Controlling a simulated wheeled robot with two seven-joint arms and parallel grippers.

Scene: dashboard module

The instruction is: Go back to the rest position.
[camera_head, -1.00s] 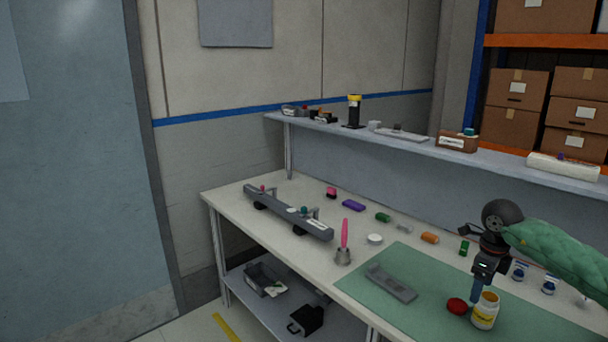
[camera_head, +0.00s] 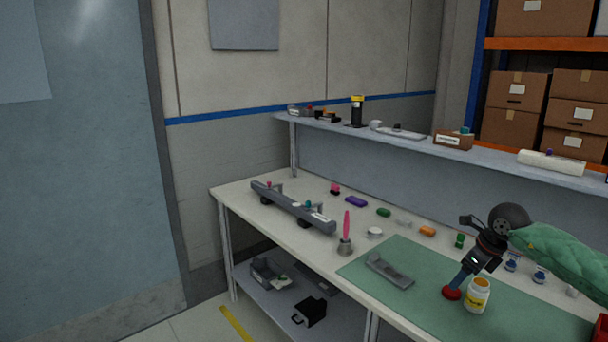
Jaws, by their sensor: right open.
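My right gripper (camera_head: 458,286) comes in from the right over the green mat (camera_head: 430,318). It points down and left, with its fingertips at or just above a red round object (camera_head: 451,293); I cannot tell if they touch. A jar with a yellow label (camera_head: 477,295) stands open on the mat beside the red object. A grey tray-like part (camera_head: 389,271) lies on the mat to the left. My left gripper is not in view.
A long grey dashboard module (camera_head: 293,207) lies at the table's left end. A pink-handled brush in a holder (camera_head: 345,240) and several small coloured parts stand behind the mat. A raised shelf (camera_head: 345,130) runs along the back. Bins sit on the lower shelf.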

